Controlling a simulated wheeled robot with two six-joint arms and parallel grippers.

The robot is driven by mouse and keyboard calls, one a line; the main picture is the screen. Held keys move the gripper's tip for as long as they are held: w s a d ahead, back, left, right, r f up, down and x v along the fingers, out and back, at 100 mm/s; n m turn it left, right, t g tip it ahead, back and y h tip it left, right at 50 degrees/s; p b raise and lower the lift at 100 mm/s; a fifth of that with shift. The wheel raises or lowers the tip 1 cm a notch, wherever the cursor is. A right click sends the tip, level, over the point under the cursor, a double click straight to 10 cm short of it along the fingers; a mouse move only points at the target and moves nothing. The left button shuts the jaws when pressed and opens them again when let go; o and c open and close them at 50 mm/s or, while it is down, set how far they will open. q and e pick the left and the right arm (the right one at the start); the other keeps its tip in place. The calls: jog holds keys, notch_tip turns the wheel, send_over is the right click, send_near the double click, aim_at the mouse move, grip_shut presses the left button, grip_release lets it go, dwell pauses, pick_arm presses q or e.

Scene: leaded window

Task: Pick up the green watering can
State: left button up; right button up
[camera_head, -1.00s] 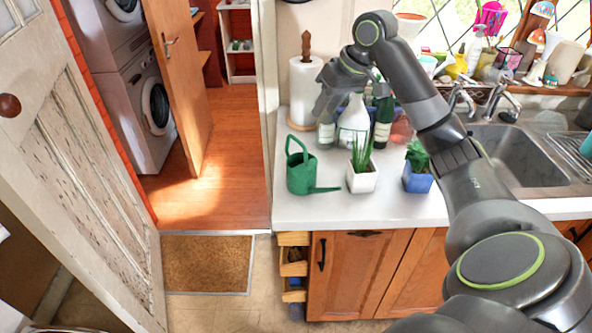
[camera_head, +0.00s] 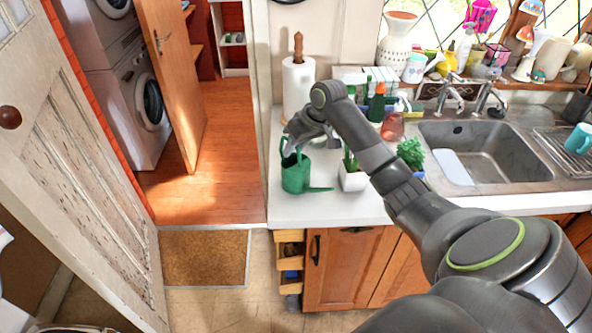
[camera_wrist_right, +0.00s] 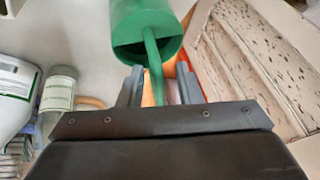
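The green watering can (camera_head: 296,178) stands on the white counter near its left end, with its spout low and to the right. My right gripper (camera_head: 291,148) is at the top of the can, by its handle. In the right wrist view the can (camera_wrist_right: 143,22) is at the top, and its handle runs down between the two fingers of my right gripper (camera_wrist_right: 160,82). The fingers are apart, with a gap showing beside the handle, so the gripper is open around it. My left gripper is not in view.
A white-potted plant (camera_head: 352,178) stands just right of the can, partly behind my arm. A paper towel roll (camera_head: 298,90) stands behind it. Bottles and a sink (camera_head: 480,150) are further right. A bottle (camera_wrist_right: 58,92) shows at left in the wrist view.

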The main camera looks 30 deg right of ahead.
jog(key=shift+f, duration=0.1)
grip_shut()
dwell(0.3)
